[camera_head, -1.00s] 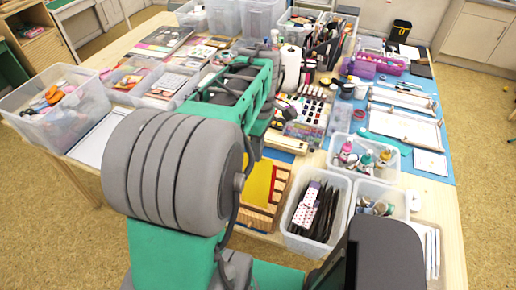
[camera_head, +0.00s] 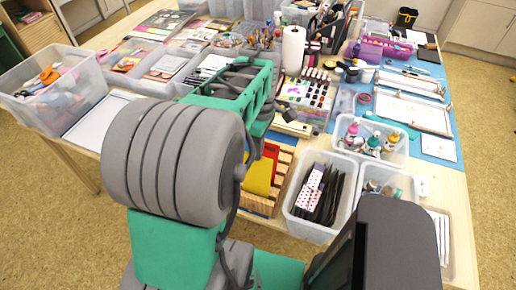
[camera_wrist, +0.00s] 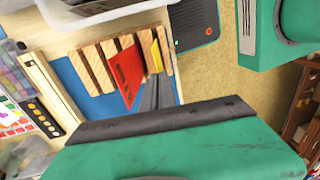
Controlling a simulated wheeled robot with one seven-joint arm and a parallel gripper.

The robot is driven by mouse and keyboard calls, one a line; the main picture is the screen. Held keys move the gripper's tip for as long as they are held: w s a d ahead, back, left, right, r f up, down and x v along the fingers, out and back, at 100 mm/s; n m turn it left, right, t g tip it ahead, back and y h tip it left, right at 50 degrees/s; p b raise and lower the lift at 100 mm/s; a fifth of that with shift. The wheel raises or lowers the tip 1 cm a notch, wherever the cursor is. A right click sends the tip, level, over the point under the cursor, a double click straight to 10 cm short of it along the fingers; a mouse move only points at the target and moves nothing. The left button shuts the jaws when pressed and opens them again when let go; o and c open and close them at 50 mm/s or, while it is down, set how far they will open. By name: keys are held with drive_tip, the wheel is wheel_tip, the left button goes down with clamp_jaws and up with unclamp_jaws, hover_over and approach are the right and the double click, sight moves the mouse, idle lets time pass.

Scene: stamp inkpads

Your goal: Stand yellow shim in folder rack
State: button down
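The folder rack (camera_wrist: 108,55) is a set of upright wooden slats; it also shows in the head view (camera_head: 284,170), partly behind my arm. The yellow shim (camera_wrist: 157,56) shows nearly edge-on at the rack's right-hand slats in the wrist view. Its broad face shows in the head view (camera_head: 259,177). My gripper's grey fingers (camera_wrist: 157,88) appear closed on the near end of the yellow shim; their tips are partly hidden. I cannot tell how deep the shim sits between the slats. A red shim (camera_wrist: 127,72) stands tilted in the rack, left of the yellow one.
A clear bin of dark folders (camera_head: 319,198) stands just right of the rack. A bin of bottles (camera_head: 368,142) is behind it.

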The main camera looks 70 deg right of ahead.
drive_tip(key=c, duration=2.1)
unclamp_jaws()
drive_tip(key=shift+c, duration=0.2)
drive_tip(key=o, duration=0.5)
drive_tip(key=shift+o, duration=0.2)
drive_tip(key=shift+r, duration=0.1)
drive_tip(key=r+p, duration=0.2)
drive_tip(key=r, duration=0.1)
drive_tip(key=r+p, duration=0.1)
drive_tip(key=shift+d+r+p, duration=0.35)
drive_tip(key=shift+r, duration=0.05)
